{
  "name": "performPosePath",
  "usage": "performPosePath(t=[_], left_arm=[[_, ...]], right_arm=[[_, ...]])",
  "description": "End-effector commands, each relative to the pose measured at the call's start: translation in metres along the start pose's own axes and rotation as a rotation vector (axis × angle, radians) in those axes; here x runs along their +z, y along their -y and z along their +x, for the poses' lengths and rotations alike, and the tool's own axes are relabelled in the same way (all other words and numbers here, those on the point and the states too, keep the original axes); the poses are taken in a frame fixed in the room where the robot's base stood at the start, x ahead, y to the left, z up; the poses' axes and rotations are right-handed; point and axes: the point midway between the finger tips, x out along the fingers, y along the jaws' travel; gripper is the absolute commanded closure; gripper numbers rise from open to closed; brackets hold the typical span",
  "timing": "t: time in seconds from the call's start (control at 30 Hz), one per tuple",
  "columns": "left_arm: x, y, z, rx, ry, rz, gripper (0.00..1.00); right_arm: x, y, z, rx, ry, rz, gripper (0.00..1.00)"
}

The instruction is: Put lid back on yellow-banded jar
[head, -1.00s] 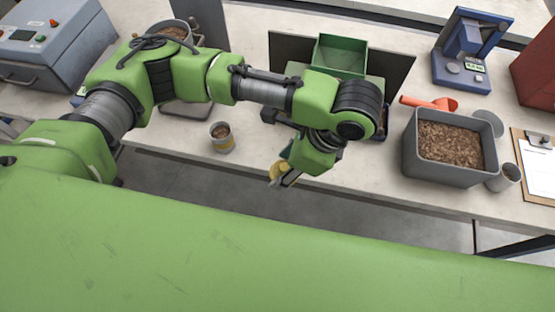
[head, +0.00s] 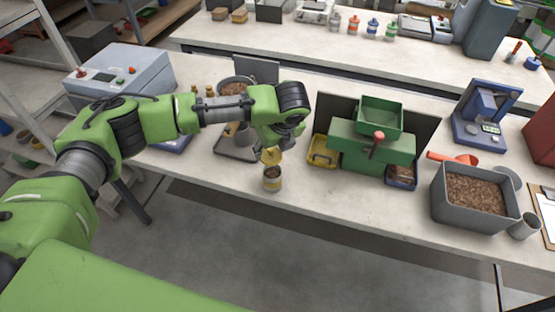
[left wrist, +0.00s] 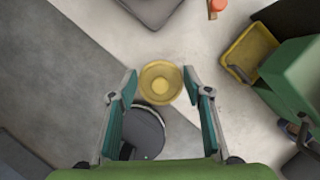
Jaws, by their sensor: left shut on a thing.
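The yellow-banded jar (head: 272,180) stands upright and open near the table's front edge, with brown pellets showing in its mouth. My left gripper (head: 270,151) is just above it and shut on the yellow lid (head: 271,157). The lid is over the jar's far rim in the head view; a small gap seems to show between them. In the left wrist view the round lid (left wrist: 160,83), with a paler centre, is between the fingertips (left wrist: 159,82) and hides what is directly beneath. My right gripper is not in view.
A yellow tray (head: 322,152) and a green machine (head: 370,148) stand right of the jar. A grey tray (head: 238,152) lies behind it to the left. A grey bin of pellets (head: 470,222) is farther right. The table front left of the jar is clear.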

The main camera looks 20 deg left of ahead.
Motion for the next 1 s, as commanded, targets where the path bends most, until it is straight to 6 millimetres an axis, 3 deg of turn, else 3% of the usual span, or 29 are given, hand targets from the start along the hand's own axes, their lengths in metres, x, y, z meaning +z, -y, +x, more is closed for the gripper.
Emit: performPosePath(t=[0.67,1.0], left_arm=[[-0.018,-0.001,0.042,0.000,0.001,0.002,0.66],[-0.025,0.000,0.058,0.001,-0.001,0.002,0.66]], right_arm=[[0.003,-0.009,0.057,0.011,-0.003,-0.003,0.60],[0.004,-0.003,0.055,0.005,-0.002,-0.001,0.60]])
